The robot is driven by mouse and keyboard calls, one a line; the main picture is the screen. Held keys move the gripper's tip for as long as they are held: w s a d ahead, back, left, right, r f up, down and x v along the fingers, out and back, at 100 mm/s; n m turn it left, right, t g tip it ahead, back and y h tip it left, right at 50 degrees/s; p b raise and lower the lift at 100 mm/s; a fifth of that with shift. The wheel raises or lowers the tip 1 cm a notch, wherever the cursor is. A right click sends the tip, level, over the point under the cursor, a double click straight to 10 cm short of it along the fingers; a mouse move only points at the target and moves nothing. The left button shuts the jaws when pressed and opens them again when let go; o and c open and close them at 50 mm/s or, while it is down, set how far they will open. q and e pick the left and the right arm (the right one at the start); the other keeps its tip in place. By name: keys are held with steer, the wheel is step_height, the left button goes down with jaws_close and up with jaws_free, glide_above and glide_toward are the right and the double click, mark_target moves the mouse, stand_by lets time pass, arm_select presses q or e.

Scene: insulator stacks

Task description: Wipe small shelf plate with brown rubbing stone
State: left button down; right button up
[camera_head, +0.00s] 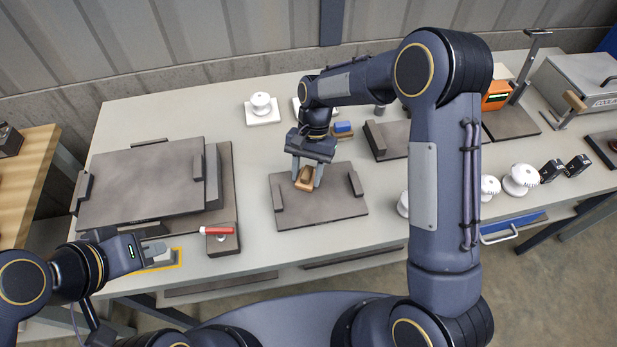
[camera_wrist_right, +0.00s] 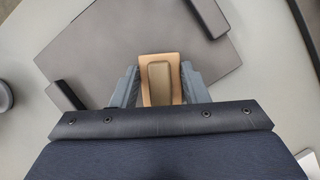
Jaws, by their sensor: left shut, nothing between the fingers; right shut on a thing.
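The brown rubbing stone (camera_head: 305,178) is between the fingers of my right gripper (camera_head: 306,172), which is shut on it over the small shelf plate (camera_head: 325,206). In the right wrist view the stone (camera_wrist_right: 160,75) shows a tan base with a darker brown block on top. The plate is a flat dark grey slab with a raised bar near its left and right ends; it also shows in the right wrist view (camera_wrist_right: 110,50). I cannot tell whether the stone touches the plate. My left gripper (camera_head: 150,247) is shut and empty at the table's front left, near a yellow-edged item.
White insulators (camera_head: 262,108) stand at the back and right. A blue-topped block (camera_head: 343,129) lies behind the plate. A grey toolbox (camera_head: 580,82) stands far right.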

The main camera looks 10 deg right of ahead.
steer(key=shift+w, duration=0.6)
steer(key=shift+r, duration=0.1)
steer(key=shift+r+p, duration=2.3)
steer(key=shift+r, duration=0.7)
steer(key=shift+r+p, duration=1.2)
steer(key=shift+r, duration=0.35)
steer(key=shift+f, duration=0.1)
